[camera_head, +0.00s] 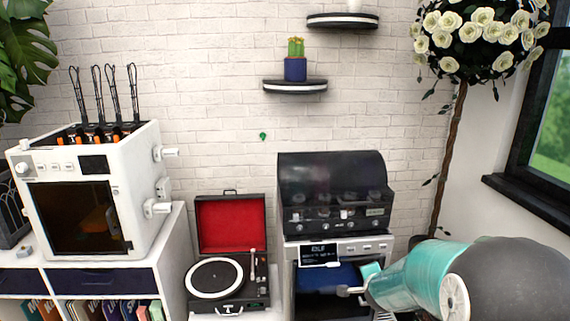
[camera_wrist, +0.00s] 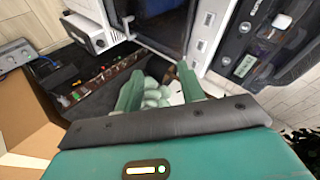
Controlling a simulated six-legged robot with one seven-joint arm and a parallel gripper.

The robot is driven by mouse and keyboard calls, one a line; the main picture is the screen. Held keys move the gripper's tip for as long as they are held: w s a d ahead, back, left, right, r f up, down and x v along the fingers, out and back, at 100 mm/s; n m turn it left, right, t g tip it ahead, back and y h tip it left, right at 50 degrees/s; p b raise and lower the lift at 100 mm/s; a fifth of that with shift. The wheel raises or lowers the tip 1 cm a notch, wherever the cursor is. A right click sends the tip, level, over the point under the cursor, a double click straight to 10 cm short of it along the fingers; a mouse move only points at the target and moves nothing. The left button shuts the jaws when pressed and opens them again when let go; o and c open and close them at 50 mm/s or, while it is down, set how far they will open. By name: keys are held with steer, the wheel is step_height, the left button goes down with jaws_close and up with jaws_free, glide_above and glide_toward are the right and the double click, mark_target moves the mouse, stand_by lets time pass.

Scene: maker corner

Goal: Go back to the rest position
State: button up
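My gripper (camera_head: 356,282) is at the lower right of the head view, at the end of my teal and dark grey arm. It is in front of the open lower bay of a grey machine (camera_head: 291,250). In the wrist view its two green fingers (camera_wrist: 160,82) stand apart, so it is open. Pale green rounded lumps (camera_wrist: 156,97) show between the fingers. I cannot tell what they are or whether the fingers touch them. I see nothing clearly gripped.
A white 3D printer (camera_head: 140,175) stands on a white shelf unit (camera_head: 170,270) at the left. A record player (camera_head: 215,278) with an open red-lined lid sits in the middle. A dark hooded unit (camera_head: 330,175) tops the machine. A flowering tree (camera_head: 455,150) and window are at the right.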

steer(key=s+a+r+n+g+y, duration=0.1)
steer(key=s+a+r+n+y, duration=0.1)
steer(key=s+a+r+n, duration=0.3)
steer(key=s+a+r+n+y, duration=0.1)
steer(key=s+a+r+n, duration=0.15)
steer(key=s+r, duration=0.45)
steer(key=s+r+n+g, duration=0.1)
steer(key=s+n, duration=0.3)
steer(key=s, duration=0.6)
steer(key=s+a+r+n+g, duration=0.1)
steer(key=s+n, duration=0.3)
steer(key=s, duration=0.6)
steer(key=shift+s+r+g, duration=0.3)
steer(key=shift+r+g, duration=0.4)
steer(key=shift+r, duration=0.05)
steer(key=shift+a, duration=0.1)
